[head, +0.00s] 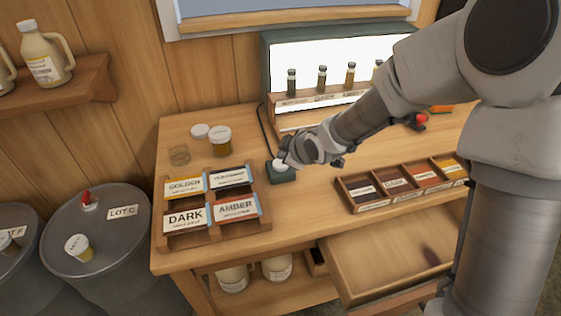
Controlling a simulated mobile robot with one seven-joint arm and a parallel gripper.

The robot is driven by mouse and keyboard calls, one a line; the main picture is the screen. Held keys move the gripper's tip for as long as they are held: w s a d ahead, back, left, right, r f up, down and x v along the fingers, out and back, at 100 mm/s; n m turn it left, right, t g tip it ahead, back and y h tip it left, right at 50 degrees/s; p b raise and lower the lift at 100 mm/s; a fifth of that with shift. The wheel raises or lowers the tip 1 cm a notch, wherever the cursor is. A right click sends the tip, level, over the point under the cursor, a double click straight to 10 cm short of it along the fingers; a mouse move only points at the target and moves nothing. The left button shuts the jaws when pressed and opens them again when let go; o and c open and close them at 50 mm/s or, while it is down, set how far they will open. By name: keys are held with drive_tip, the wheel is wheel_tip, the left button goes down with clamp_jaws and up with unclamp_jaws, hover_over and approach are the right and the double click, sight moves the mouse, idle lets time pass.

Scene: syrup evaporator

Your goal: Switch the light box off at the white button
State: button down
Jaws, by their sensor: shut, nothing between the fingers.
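The light box (335,58) stands at the back of the wooden table, and its panel is bright white. Several small sample vials stand in a row on the ledge in front of the panel. The white button (279,164) sits on a small dark green switch block (283,177), joined to the light box by a dark cord. My gripper (284,157) is shut and empty, right at the button from the upper right. It hides part of the button, and I cannot tell whether the fingertips touch it.
A label rack (212,224) stands left of the switch block. A jar (220,141) and a white lid (200,131) lie behind it. A compartment tray (351,203) is on the right. An open drawer (375,270) juts out below the table edge. Drums stand at the left.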

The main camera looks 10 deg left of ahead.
idle(0.4)
drive_tip(key=shift+f+b, duration=0.45)
drive_tip(key=shift+b, duration=0.05)
drive_tip(key=shift+f+b, duration=0.3)
drive_tip(key=shift+f, duration=0.05)
idle(0.3)
drive_tip(key=shift+r+p, duration=0.6)
drive_tip(key=shift+r, duration=0.15)
drive_tip(key=shift+r, duration=0.1)
wheel_tip(320, 180, up, 6)
drive_tip(key=p, duration=0.5)
idle(0.4)
